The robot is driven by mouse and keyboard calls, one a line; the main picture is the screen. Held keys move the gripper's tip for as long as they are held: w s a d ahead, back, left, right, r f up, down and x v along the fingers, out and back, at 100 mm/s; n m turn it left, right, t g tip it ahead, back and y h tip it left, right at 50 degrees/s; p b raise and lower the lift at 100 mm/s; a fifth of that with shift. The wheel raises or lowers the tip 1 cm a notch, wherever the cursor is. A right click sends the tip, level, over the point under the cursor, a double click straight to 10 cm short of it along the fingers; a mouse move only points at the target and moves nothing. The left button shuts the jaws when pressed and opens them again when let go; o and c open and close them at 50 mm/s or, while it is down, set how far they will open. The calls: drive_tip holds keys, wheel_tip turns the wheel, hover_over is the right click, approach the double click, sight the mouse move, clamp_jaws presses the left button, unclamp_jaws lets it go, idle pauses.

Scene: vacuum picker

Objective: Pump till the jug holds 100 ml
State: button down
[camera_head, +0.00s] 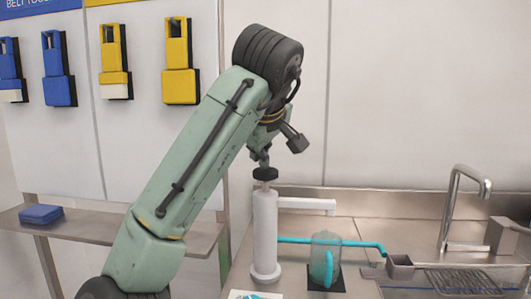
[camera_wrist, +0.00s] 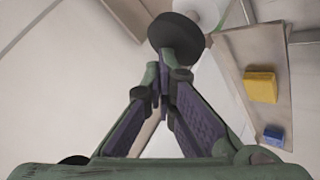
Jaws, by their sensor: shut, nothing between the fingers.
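The pump is an upright white cylinder (camera_head: 265,235) with a round black knob (camera_head: 265,173) on top and a white spout (camera_head: 308,204) pointing right. A translucent teal jug (camera_head: 325,253) with a cyan handle stands right of the pump, below the spout's end, on a black pad (camera_head: 327,284). I cannot read its liquid level. My gripper (camera_head: 263,160) is shut and empty, pointing down right above the knob. In the wrist view the black knob (camera_wrist: 175,33) shows just beyond my fingertips (camera_wrist: 167,80); I cannot tell if they touch it.
A cyan bar or tube (camera_head: 360,243) runs beside the jug towards a small metal box (camera_head: 400,267). A sink tap (camera_head: 455,205) and drain grid (camera_head: 475,280) are at the right. A shelf (camera_head: 95,228) with a blue block (camera_head: 41,214) is at the left.

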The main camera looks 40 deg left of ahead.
drive_tip(key=shift+r+p, duration=1.7)
drive_tip(key=shift+r, duration=0.55)
wheel_tip(320, 180, up, 5)
drive_tip(key=p, duration=0.4)
drive_tip(key=shift+w, duration=0.1)
idle(0.7)
